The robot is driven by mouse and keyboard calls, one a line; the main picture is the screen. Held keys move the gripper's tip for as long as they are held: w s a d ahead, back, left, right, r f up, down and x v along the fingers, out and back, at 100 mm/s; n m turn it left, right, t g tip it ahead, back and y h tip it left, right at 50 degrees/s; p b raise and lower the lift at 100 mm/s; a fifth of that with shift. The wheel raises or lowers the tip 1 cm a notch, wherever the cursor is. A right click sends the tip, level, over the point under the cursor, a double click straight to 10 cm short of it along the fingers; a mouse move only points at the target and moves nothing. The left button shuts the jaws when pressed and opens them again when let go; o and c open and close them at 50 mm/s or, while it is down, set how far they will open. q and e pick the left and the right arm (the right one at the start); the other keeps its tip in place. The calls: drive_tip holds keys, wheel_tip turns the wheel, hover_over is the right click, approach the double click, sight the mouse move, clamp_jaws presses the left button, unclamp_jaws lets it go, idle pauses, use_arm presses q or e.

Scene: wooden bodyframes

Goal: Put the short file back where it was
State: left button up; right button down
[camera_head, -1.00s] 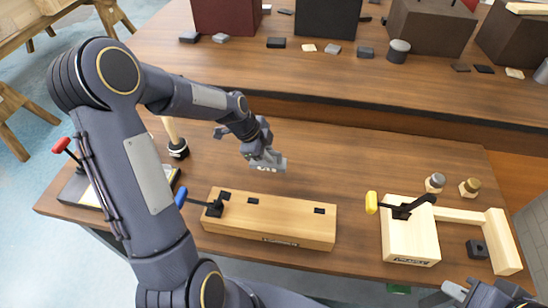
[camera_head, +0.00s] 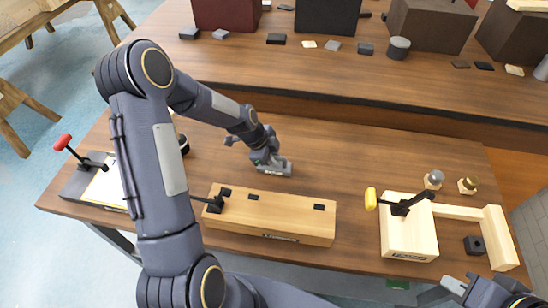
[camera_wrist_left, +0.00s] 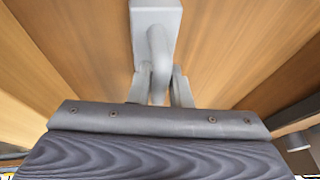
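My left gripper (camera_head: 274,165) is over the table, behind the wooden block with a clamp. In the left wrist view the two fingers (camera_wrist_left: 160,90) close in on both sides of a grey stem with a flat block end (camera_wrist_left: 155,18). I take this grey piece to be the short file, though its full shape is hidden. In the head view a small grey piece (camera_head: 286,170) shows at the fingertips, close above the table; contact is unclear. My right gripper (camera_head: 462,290) is partly in view at the bottom right, and its opening is unclear.
The long wooden block (camera_head: 270,217) lies in front of the left gripper. A wooden frame (camera_head: 408,235) with a yellow-handled clamp is at the right, with two small knobs (camera_head: 434,180) behind it. A red-handled clamp board (camera_head: 85,190) is at the left. The table's middle right is clear.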

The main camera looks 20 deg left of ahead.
use_arm(q)
drive_tip(key=o, duration=0.3)
drive_tip(key=shift+o, duration=0.2)
drive_tip(key=shift+r, duration=0.1)
drive_tip(key=shift+r, duration=0.2)
drive_tip(key=s+a+r+n+b, duration=0.15)
drive_tip(key=s+r, duration=0.25)
drive_tip(key=r, duration=0.4)
drive_tip(key=s+a+r+n, duration=0.1)
drive_tip(key=s+r+n, duration=0.15)
drive_tip(key=r, duration=0.45)
drive_tip(key=s+d+r+n+t, duration=0.1)
drive_tip(key=s+d+r+n, duration=0.1)
drive_tip(key=s+n, duration=0.4)
drive_tip(key=s+d+r+n+t, duration=0.1)
drive_tip(key=s+d+n, duration=0.3)
drive_tip(key=s, duration=1)
drive_tip(key=r+n, duration=0.1)
drive_tip(key=n, duration=0.2)
drive_tip(key=shift+s+d+r, duration=0.15)
drive_tip(key=shift+s+r, duration=0.15)
